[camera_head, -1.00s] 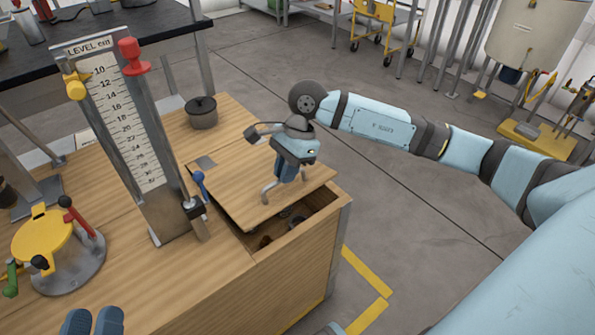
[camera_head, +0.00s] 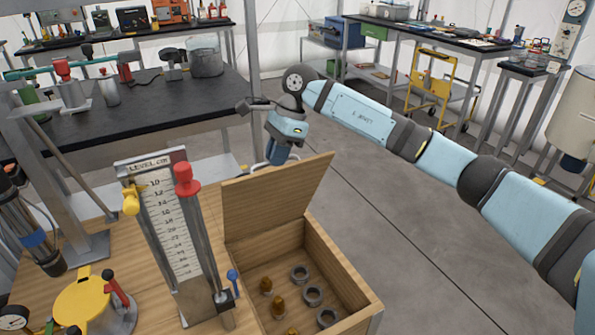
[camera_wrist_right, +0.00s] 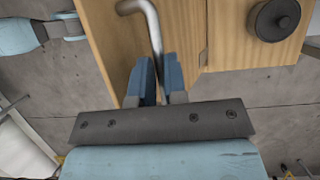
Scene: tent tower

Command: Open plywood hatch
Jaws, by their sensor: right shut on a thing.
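The plywood hatch (camera_head: 270,199) stands steeply raised on its box (camera_head: 345,280), so the compartment lies uncovered. My right gripper (camera_head: 279,152) is behind the hatch at its upper edge, its fingertips partly hidden there in the head view. In the right wrist view, its blue fingers (camera_wrist_right: 160,82) are shut around the bent metal handle (camera_wrist_right: 150,22) on the outer face of the hatch (camera_wrist_right: 112,35). My left gripper does not show in the head view.
Several metal rings (camera_head: 312,295) and brass-coloured pieces (camera_head: 278,307) lie in the box. A level gauge (camera_head: 170,225) with red and yellow knobs stands left of it, near a yellow round fixture (camera_head: 88,303). Floor is free at right.

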